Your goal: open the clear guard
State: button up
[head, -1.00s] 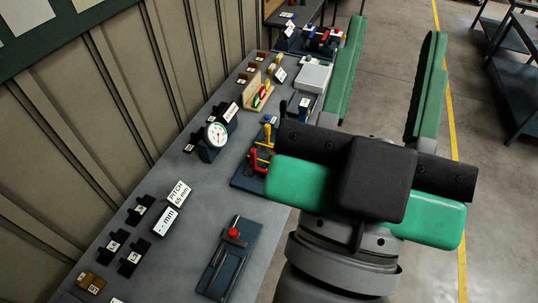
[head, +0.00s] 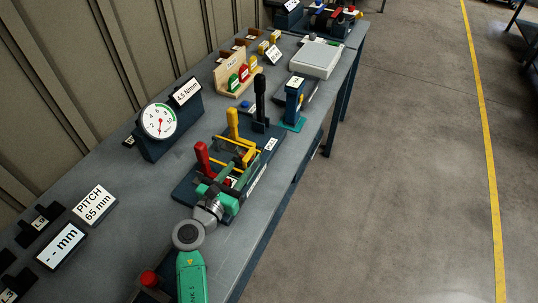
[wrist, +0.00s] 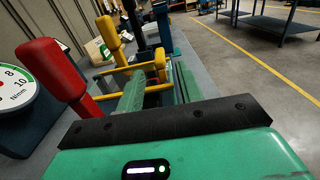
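The press stands on a dark blue base plate (head: 187,193) near the table's front edge. It has a red-handled lever (head: 203,158), a yellow-handled lever (head: 232,122) and a yellow frame (head: 247,154). The clear guard is hard to make out among these parts. My gripper (head: 219,190) is at the near end of the press, low beside the red lever. In the wrist view the red lever (wrist: 52,68) is left of my gripper (wrist: 158,95). Its green fingers are apart, with the yellow frame (wrist: 158,70) just beyond them. Contact cannot be told.
A round dial gauge (head: 158,121) stands left of the press. A black upright lever (head: 260,97) and a blue post (head: 294,98) stand behind it. A pitch sign (head: 94,204) lies at the left. The floor to the right is open.

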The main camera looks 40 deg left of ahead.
aim_at(249, 153)
jog(key=w+b, duration=0.1)
jog(key=w, duration=0.2)
jog(key=w+a+b, duration=0.1)
jog(key=w, duration=0.2)
jog(key=shift+w+a, duration=0.1)
jog(key=shift+a, duration=0.05)
jog(key=shift+w+r, duration=0.1)
jog(key=shift+w, duration=0.4)
grip_shut()
